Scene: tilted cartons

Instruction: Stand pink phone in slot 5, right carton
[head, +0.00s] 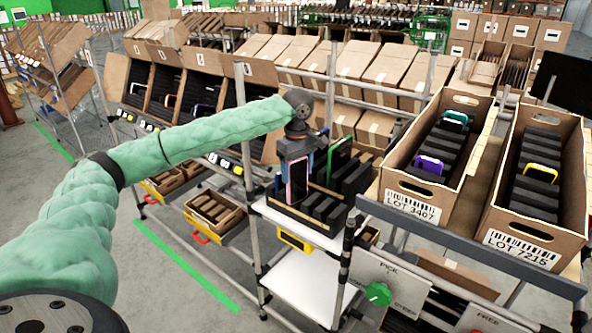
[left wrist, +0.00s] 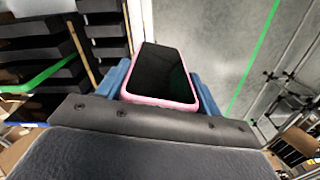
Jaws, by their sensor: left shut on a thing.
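In the left wrist view the phone (left wrist: 163,75) sits between the blue finger pads. The phone is over or beside a black slotted rack (head: 322,207) on a white shelf; I cannot tell if it touches the rack. The right carton (head: 556,243), labelled LOT 7215, stands tilted at the far right. It has black dividers and holds an orange-yellow phone (head: 541,173). My right gripper is not in view.
The left carton (head: 402,187), labelled LOT 3407, holds a purple phone (head: 429,164) and a teal phone (head: 456,117). A green phone (head: 340,154) stands in the black rack. A grey rail (head: 470,245) runs before the cartons. A metal post (head: 345,265) rises beside the shelf.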

